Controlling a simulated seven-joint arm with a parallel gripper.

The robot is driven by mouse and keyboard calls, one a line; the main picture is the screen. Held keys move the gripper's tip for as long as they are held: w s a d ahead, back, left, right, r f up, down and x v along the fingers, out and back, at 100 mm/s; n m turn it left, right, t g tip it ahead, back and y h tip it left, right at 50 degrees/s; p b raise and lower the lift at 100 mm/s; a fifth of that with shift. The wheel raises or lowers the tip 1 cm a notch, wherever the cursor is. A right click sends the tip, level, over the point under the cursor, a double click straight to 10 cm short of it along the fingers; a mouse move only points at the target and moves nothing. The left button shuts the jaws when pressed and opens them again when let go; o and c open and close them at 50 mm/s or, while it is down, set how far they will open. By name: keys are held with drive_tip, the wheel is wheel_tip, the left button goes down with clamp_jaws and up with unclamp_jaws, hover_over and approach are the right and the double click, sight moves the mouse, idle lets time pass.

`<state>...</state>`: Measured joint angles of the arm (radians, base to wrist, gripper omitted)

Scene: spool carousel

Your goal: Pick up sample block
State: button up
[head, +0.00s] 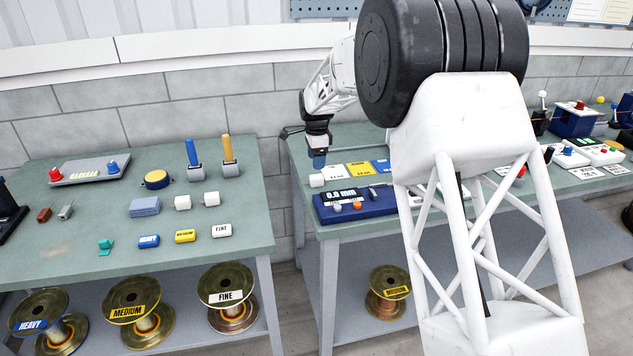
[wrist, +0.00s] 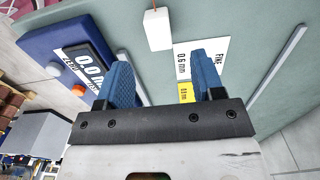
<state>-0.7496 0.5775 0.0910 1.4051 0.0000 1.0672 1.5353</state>
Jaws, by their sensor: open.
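A small white block (head: 316,180) stands on the right bench, at the back left corner of the blue gauge (head: 352,208). It also shows in the wrist view (wrist: 157,29), beyond the fingertips and roughly in line with the gap between them. My gripper (head: 319,160) is open and empty, just above and behind the block in the head view. Its two blue fingers (wrist: 160,62) stand apart, and neither touches the block. The gauge display reads 0.0 mm.
Beside the block lie a white FINE 0.6 mm card (wrist: 205,62), a yellow card (head: 360,169) and a blue card. The left bench (head: 85,235) carries two more white blocks, a blue block and several small labelled pieces. Labelled spools stand on the shelf below.

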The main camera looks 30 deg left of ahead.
sight(317, 176)
drive_tip(key=shift+f, duration=1.2)
drive_tip(key=shift+f, duration=2.6)
drive_tip(key=c, duration=1)
drive_tip(key=shift+r, duration=0.1)
drive_tip(key=shift+r, duration=4.9)
